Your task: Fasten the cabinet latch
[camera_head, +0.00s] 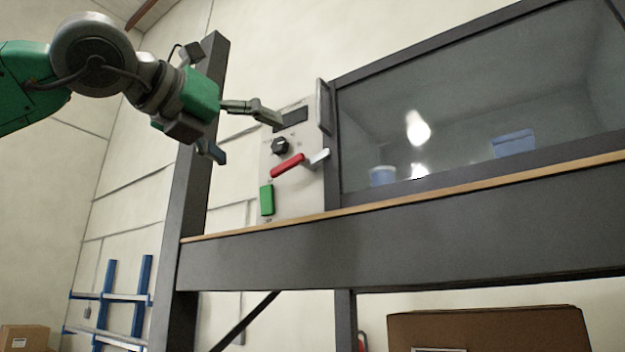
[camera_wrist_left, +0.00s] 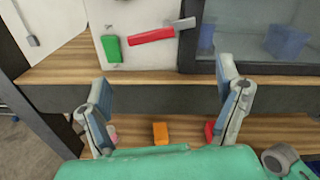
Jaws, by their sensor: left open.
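The latch's red handle (camera_head: 288,165) sits on a pale panel (camera_head: 270,207) beside the glass-fronted cabinet (camera_head: 334,150). A silver end piece (camera_head: 319,157) points at the cabinet's frame; I cannot tell whether it is engaged. In the left wrist view, the red handle (camera_wrist_left: 152,36) lies slightly tilted, with its silver crosspiece (camera_wrist_left: 184,24) at the cabinet's edge. My left gripper (camera_head: 247,138) is open and empty, up and left of the handle in the head view. Its two fingers (camera_wrist_left: 165,78) are spread below the handle in the left wrist view. My right gripper is not in view.
A black knob (camera_head: 280,146) and a green block-shaped switch (camera_head: 266,200) share the panel. A dark post (camera_head: 195,150) stands close behind my left gripper. The wood-topped bench edge (camera_head: 400,199) runs under the cabinet. Blue containers (camera_head: 514,143) show behind the glass.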

